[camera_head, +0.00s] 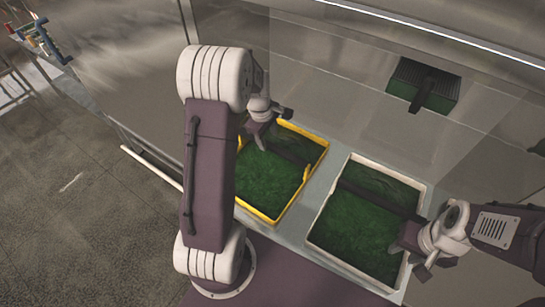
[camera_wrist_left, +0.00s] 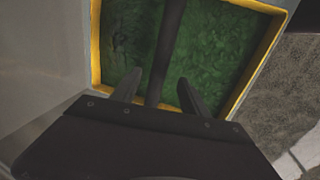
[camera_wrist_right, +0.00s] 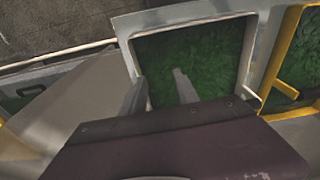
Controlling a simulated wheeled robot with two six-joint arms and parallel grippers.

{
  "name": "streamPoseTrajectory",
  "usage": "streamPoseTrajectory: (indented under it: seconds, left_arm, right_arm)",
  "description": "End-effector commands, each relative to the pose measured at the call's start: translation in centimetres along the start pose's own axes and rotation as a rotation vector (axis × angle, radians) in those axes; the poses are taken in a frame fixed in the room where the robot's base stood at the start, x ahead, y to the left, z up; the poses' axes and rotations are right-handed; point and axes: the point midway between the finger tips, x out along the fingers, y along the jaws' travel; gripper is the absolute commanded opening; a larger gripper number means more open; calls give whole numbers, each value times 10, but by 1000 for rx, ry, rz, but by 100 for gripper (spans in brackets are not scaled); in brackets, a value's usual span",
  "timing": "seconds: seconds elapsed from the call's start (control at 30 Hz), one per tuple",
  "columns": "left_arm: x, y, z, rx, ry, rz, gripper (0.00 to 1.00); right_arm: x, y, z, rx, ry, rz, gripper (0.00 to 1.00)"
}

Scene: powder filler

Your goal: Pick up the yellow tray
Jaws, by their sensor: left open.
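The yellow tray (camera_head: 256,212) holds green material and sits on the grey surface left of a white tray. My left gripper (camera_head: 273,128) is above the yellow tray's far left part, open and empty. In the left wrist view, the open fingers (camera_wrist_left: 158,92) stand over the green inside, with a dark bar running between them and the yellow rim (camera_wrist_left: 262,62) around. My arm hides part of the tray's left side in the head view. My right gripper (camera_head: 408,260) is open near the white tray's right edge; its fingers (camera_wrist_right: 160,90) show spread apart and empty.
The white tray (camera_head: 335,262) with green material stands close beside the yellow one. A dark bar crosses over both trays. A white rail (camera_head: 150,166) runs along the left, with open floor beyond.

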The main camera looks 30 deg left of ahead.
Motion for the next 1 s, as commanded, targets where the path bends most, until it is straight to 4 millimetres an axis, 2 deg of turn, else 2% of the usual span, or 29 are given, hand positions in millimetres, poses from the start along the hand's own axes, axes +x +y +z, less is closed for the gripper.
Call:
streamPoseTrajectory:
  seconds: [0.07,0.3,0.47,0.63,0.73,1.0]
  left_arm:
    - [2,0,0,0,-1,-1,52]
    - [36,-1,1,2,-1,-2,52]
    - [42,-1,2,1,-1,-1,52]
    - [69,-5,9,2,-2,-5,52]
    - [85,-4,8,1,-1,-3,52]
    - [92,-4,8,2,0,1,52]
  right_arm:
    - [0,0,0,0,0,0,36]
    - [-8,0,-1,0,0,0,36]
    - [-9,0,-1,0,0,0,36]
    - [-21,0,-2,0,0,0,36]
    - [-21,0,-2,0,0,0,36]
    - [-20,0,-2,0,0,0,36]
